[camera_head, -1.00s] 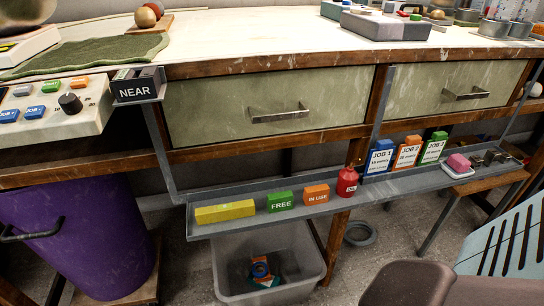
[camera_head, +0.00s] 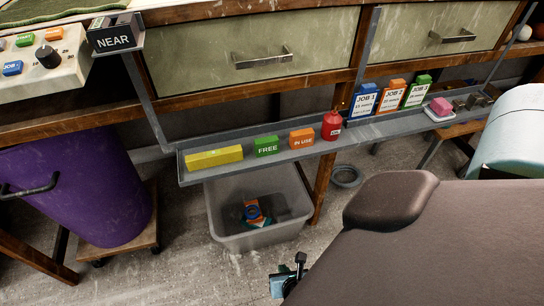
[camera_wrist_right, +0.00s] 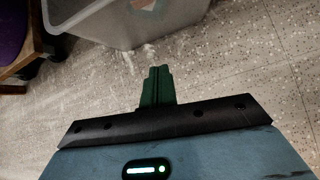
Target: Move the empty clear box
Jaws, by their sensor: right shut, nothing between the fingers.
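A clear, translucent plastic box (camera_head: 225,238) stands on the floor beneath the metal shelf. It is not empty: a few small orange, blue and teal items (camera_head: 254,212) lie in its bottom. Its lower wall (camera_wrist_right: 120,35) also shows at the top of the right wrist view. My right gripper (camera_head: 301,258) is low over the floor, in front of and apart from the box, to its right. In the right wrist view its green fingers (camera_wrist_right: 157,72) are together with nothing between them, pointing toward the box. My left gripper is not in view.
The shelf (camera_head: 240,172) overhangs the box and bears a yellow block (camera_head: 214,157), several labelled blocks and a red canister (camera_head: 332,125). A purple bin (camera_head: 85,185) on a wheeled base stands left. A wooden leg (camera_head: 323,190) is close right of the box. Floor in front is clear.

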